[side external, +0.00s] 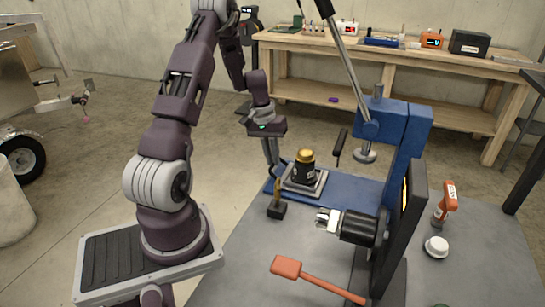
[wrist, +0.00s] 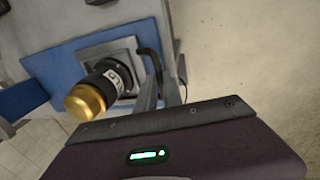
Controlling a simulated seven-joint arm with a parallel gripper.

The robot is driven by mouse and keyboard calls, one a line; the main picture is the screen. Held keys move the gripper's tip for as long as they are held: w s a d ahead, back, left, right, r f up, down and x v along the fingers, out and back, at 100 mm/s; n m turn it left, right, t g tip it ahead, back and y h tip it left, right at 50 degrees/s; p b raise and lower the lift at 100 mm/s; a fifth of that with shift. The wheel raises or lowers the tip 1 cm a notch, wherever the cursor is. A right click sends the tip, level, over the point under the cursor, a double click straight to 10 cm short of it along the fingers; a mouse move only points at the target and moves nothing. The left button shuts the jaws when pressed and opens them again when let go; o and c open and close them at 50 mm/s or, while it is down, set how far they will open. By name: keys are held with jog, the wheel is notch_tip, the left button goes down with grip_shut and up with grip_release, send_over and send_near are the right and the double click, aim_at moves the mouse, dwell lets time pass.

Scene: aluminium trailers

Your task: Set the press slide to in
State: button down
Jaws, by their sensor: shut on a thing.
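The press slide is a grey square plate (side external: 290,188) on the blue press base, carrying a black cylinder with a gold cap (side external: 304,168). It sits toward the left end of the base, clear of the press ram (side external: 366,152). In the wrist view the plate (wrist: 128,45) shows with the cylinder (wrist: 100,88) in front of it. A black curved handle (wrist: 152,55) rises at the plate's edge. My gripper (side external: 272,170) points down beside the plate, and its fingers (wrist: 158,72) are shut on this handle. The exact contact is partly hidden.
The blue press (side external: 402,135) with its long lever (side external: 345,65) stands right of the slide. A black chuck (side external: 358,228) and an orange paddle (side external: 288,267) are nearer the camera.

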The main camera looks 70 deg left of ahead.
dwell(0.4)
jog(key=w+d, duration=1.1)
jog(key=shift+w+d+r, duration=0.1)
jog(key=shift+w+d, duration=0.25)
jog(key=shift+d, duration=0.05)
jog(key=c, duration=1.5)
grip_release()
jog(key=shift+w+d, duration=0.1)
jog(key=shift+c, duration=0.2)
jog(key=shift+o, duration=0.2)
notch_tip(320, 180, up, 7)
jog(key=s+a, duration=0.1)
jog(key=shift+s, duration=0.15)
